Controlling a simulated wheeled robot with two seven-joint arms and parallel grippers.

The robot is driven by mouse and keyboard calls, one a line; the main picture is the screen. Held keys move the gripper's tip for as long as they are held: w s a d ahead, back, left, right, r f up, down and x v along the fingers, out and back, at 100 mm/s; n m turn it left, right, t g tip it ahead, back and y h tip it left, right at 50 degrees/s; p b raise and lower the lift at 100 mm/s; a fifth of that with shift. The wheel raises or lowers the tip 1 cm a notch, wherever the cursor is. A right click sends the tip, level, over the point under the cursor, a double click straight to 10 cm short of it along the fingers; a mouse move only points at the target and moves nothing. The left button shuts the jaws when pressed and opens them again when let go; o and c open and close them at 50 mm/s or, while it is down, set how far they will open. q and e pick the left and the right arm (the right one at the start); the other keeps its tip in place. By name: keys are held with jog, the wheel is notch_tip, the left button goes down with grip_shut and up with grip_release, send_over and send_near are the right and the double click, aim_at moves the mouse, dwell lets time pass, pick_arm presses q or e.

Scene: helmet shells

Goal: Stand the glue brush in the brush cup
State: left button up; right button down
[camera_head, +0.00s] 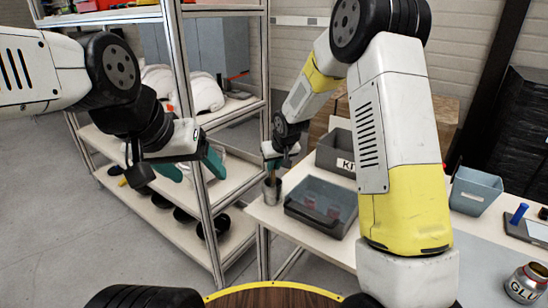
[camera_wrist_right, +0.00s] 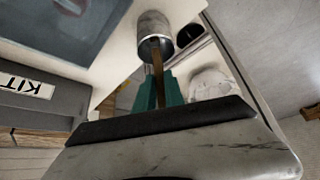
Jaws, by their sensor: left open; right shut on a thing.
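The brush cup (camera_head: 272,191) is a grey metal cylinder near the left end of the white table. It also shows at the top of the right wrist view (camera_wrist_right: 153,24), its mouth facing my gripper. My right gripper (camera_head: 272,160) is above the cup, its green fingers shut on the brown glue brush (camera_wrist_right: 158,66). The brush's far end reaches the cup's mouth and seems to go inside; its tip is hidden. My left gripper (camera_head: 190,166) is open and empty, in front of the shelf rack, well left of the cup.
A dark lidded box (camera_head: 322,204) stands just right of the cup, with a grey KIT bin (camera_head: 337,151) behind it. A blue-grey bin (camera_head: 475,191) and a glue can (camera_head: 526,283) are further right. The shelf rack (camera_head: 195,120) with white helmet shells stands left.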

jog(key=shift+f, duration=1.2)
jog(key=c, duration=1.3)
grip_release()
jog(key=shift+c, duration=0.2)
jog(key=v, duration=0.7)
jog(key=shift+s+r, duration=0.2)
jog(key=shift+r, duration=0.1)
